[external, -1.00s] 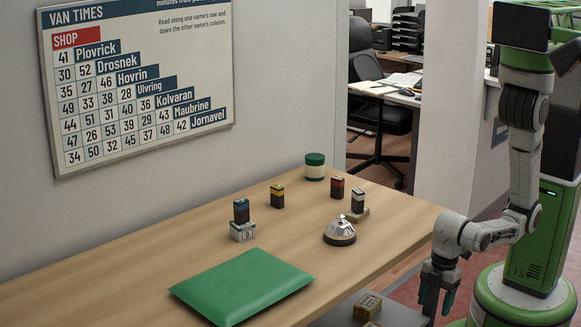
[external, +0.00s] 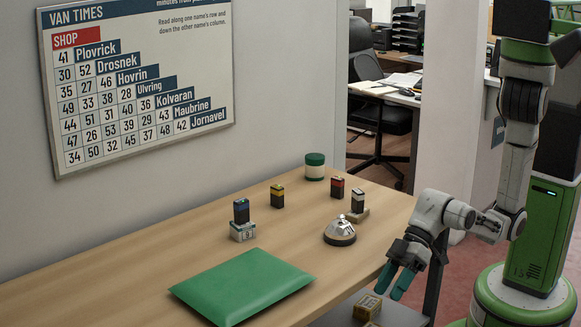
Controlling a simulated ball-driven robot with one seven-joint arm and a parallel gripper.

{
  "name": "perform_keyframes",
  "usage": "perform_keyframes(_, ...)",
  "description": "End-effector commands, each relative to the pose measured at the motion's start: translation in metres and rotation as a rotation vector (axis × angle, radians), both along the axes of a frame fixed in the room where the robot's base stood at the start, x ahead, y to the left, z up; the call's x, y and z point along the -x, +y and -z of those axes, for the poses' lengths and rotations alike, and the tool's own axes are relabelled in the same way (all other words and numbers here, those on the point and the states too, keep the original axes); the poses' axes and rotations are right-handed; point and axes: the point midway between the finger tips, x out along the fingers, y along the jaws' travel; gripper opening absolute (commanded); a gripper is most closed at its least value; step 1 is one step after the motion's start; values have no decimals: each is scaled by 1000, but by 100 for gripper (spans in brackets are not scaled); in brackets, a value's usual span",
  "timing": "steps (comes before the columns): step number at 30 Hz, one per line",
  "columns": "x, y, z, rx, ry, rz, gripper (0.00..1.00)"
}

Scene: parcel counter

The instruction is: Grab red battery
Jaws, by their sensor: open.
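The red battery (external: 337,188) is a small upright block with a red upper part and a dark lower part. It stands on the counter (external: 150,272) toward the back right, behind the bell. My gripper (external: 397,281) is open and empty, its teal fingers pointing down at the counter's front right edge. It is in front of and to the right of the red battery, well apart from it.
A silver bell (external: 340,231) and a white-topped battery (external: 357,201) on a small block stand near the red battery. A yellow-banded battery (external: 277,196), a blue battery (external: 241,211) on a numbered block, a green-lidded jar (external: 315,167) and a green envelope (external: 242,285) are also on the counter.

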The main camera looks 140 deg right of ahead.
Motion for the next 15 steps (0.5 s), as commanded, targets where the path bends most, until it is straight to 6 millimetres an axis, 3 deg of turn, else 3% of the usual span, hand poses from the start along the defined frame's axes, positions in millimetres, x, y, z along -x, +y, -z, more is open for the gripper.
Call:
perform_keyframes(1, -16, -2, -22, -31, -76, 27, 53)
perform_keyframes(4, -40, -17, -63, -83, -217, 96, 53)
perform_keyframes(7, -51, -51, -93, -59, -284, 173, 53)
perform_keyframes(11, -45, -115, -116, 55, -268, 295, 53)
perform_keyframes(15, -19, -194, -143, 180, -202, 463, 53)
